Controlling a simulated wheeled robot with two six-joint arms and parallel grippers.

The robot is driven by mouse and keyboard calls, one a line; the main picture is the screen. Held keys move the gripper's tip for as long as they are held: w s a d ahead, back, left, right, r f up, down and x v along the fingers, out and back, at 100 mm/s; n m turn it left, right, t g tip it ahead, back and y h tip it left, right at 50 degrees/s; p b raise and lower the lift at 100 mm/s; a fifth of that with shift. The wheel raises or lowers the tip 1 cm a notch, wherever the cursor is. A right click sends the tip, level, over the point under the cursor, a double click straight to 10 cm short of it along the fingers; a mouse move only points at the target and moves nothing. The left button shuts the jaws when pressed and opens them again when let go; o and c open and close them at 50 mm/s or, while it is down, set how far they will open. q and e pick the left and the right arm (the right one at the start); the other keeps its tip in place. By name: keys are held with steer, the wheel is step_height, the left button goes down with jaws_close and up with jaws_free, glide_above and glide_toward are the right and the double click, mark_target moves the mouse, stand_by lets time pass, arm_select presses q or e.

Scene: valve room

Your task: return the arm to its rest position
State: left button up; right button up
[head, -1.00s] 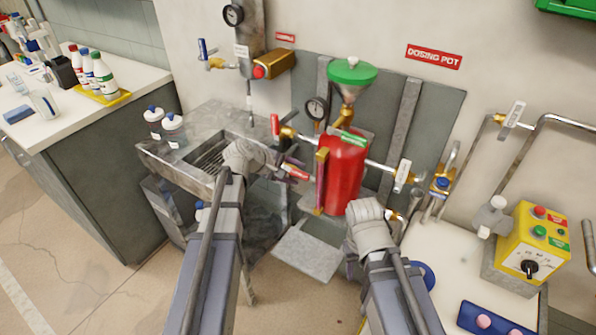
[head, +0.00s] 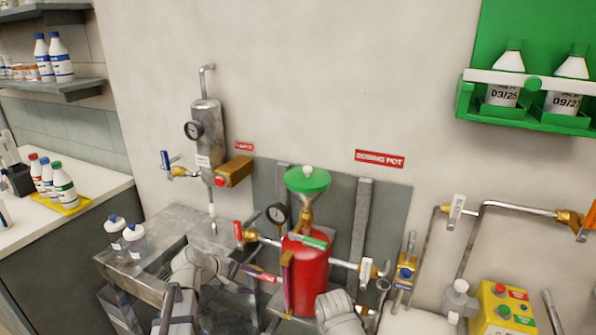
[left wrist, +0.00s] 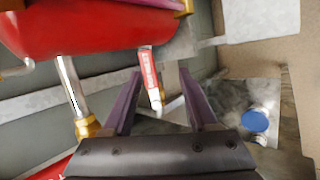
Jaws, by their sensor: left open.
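My left arm comes up from the lower left in the head view. Its gripper (head: 236,272) is partly hidden by its own wrist, in front of the sink bench and left of the red dosing pot. In the left wrist view the two purple fingers (left wrist: 160,78) stand apart, with nothing clamped between them. A red-and-white handle (left wrist: 150,78) shows between the fingertips; I cannot tell how near it is. It also shows in the head view (head: 262,275). My right arm's wrist shows at the bottom, before the pot; its fingers are hidden.
The red dosing pot (head: 306,268) with its green funnel (head: 307,180) and pipes stands close to both arms. The metal sink bench (head: 125,262) carries two bottles. A yellow control box (head: 503,308) is at lower right.

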arm_select(q)
steer(key=s+d+f+m+g+y, duration=0.1)
steer(key=s+f+m+g+y, duration=0.2)
steer(key=s+m, duration=0.3)
steer(key=s+d+f+m+g+y, duration=0.1)
steer(key=s+f+m+g+y, duration=0.15)
steer(key=s+m, duration=0.4)
steer(key=s+d+r+m+y+p, duration=0.2)
steer(key=s+d+r+p, duration=0.6)
steer(key=d, duration=0.2)
steer(key=shift+d+g, duration=0.25)
steer(key=shift+g, duration=0.1)
steer(key=shift+m, duration=0.25)
